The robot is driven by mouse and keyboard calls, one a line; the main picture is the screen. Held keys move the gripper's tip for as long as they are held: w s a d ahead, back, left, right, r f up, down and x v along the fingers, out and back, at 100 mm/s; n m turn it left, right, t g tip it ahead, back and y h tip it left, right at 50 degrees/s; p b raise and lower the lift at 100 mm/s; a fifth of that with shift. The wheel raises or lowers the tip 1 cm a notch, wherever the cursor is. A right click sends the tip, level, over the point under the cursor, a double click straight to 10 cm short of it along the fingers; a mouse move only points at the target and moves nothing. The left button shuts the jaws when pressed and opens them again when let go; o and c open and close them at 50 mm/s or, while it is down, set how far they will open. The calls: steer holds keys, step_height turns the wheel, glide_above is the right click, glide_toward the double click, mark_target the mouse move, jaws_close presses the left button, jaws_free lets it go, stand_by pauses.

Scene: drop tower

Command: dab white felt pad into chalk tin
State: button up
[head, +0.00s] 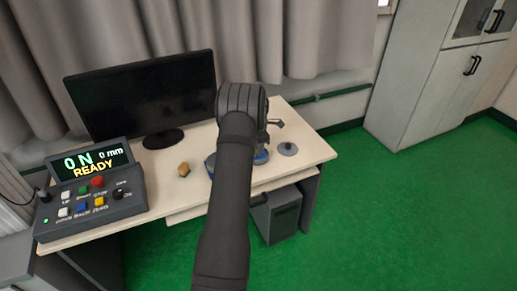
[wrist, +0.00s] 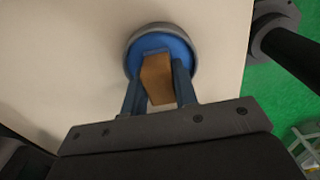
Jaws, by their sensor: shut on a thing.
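In the wrist view my gripper (wrist: 157,82) is shut on a tan, wood-coloured block (wrist: 157,78), with one dark finger on each side. The block is over a round tin with a grey rim (wrist: 134,40) and a blue inside (wrist: 176,45), which looks like the chalk tin. No white felt shows; the block's underside is hidden. I cannot tell whether the block touches the blue surface. In the head view my arm covers the gripper and the held block; only blue edges show beside the arm.
A dark cylindrical part (wrist: 272,35) stands right of the tin in the wrist view.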

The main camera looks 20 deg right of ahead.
steer(key=shift+r, duration=3.5)
steer(key=shift+a, duration=0.1)
steer(key=s+a+r+m, duration=0.2)
steer(key=a+m, duration=0.3)
steer(key=a, duration=0.6)
steer(key=s+a+r+m, duration=0.1)
steer(key=a+r+m, duration=0.3)
steer(key=a, duration=0.8)
steer(key=s+a+r+m, duration=0.2)
steer(key=a+r+m, duration=0.2)
steer(key=a, duration=0.8)
steer(key=shift+s+a+m, duration=0.25)
steer(key=shift+s+m, duration=0.05)
steer(key=shift+m, duration=0.5)
